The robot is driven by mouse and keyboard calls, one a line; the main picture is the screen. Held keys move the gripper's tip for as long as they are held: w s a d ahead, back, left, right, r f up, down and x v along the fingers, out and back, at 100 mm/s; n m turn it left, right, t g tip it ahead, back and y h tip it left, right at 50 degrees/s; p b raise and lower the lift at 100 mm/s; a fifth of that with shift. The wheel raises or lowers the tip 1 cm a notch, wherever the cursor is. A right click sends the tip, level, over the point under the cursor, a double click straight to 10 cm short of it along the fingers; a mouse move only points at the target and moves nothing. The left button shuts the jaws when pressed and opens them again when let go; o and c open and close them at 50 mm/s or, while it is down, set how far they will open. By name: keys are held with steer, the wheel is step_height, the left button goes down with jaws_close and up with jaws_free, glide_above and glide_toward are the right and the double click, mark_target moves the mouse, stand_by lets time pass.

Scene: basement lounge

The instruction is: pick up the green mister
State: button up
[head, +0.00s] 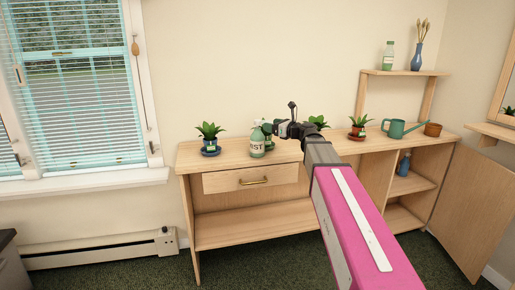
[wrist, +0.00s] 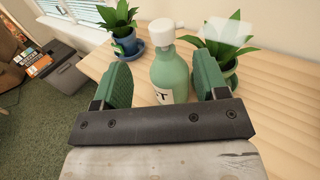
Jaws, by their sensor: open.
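The green mister (head: 257,146) stands upright on the wooden bench top, with a pale label reading partly "IST". In the wrist view the mister (wrist: 171,72) shows its green body and white top between my two green finger pads. My gripper (head: 270,129) is open and reaches in from the right at the mister's upper part. In the wrist view my gripper (wrist: 163,68) has one finger on each side of the bottle, with the left pad apart from it. The bottle's lower part is hidden behind my gripper's dark bar.
A potted plant in a blue pot (head: 209,138) stands left of the mister. Another plant (wrist: 222,48) stands close on its right. A red-potted plant (head: 358,128) and a teal watering can (head: 398,129) are further right. A drawer (head: 250,178) lies below.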

steer(key=x, duration=1.1)
steer(key=shift+r, duration=0.3)
steer(key=shift+d, duration=0.1)
steer(key=shift+c, duration=0.3)
